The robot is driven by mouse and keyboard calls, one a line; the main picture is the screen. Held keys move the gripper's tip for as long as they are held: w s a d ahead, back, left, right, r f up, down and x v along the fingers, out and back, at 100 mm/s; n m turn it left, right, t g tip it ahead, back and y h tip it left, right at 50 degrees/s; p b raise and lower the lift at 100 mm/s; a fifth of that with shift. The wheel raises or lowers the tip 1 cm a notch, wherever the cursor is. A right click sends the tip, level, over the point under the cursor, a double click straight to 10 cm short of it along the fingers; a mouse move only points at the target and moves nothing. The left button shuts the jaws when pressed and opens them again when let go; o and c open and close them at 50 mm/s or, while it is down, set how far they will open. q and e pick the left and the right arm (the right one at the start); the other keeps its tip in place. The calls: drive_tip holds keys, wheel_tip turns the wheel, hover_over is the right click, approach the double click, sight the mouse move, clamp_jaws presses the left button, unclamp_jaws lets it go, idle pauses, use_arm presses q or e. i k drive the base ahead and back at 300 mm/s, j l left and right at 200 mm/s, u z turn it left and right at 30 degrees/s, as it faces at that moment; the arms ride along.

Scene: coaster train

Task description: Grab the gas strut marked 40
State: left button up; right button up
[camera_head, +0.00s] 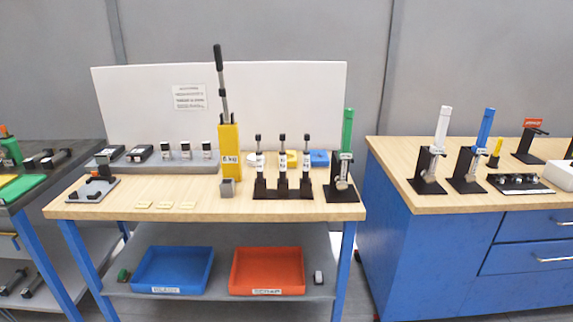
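Three dark upright struts stand in a black rack (283,191) on the middle wooden table: a left strut (259,168), a middle strut (283,168) and a right strut (306,168). Each has a small white label. The labels are too small to read, so I cannot tell which one is marked 40. Neither of my grippers is in view.
A yellow column (229,152) with a lever stands left of the rack, and a green upright fixture (346,135) stands right. A white, a yellow and a blue item (319,158) sit behind. The front table edge (215,214) is mostly clear.

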sight(282, 155)
drive_tip(key=i+j+z, duration=0.15)
drive_tip(key=z, duration=0.25)
drive_tip(key=i+j+z, duration=0.2)
drive_tip(key=z, duration=0.25)
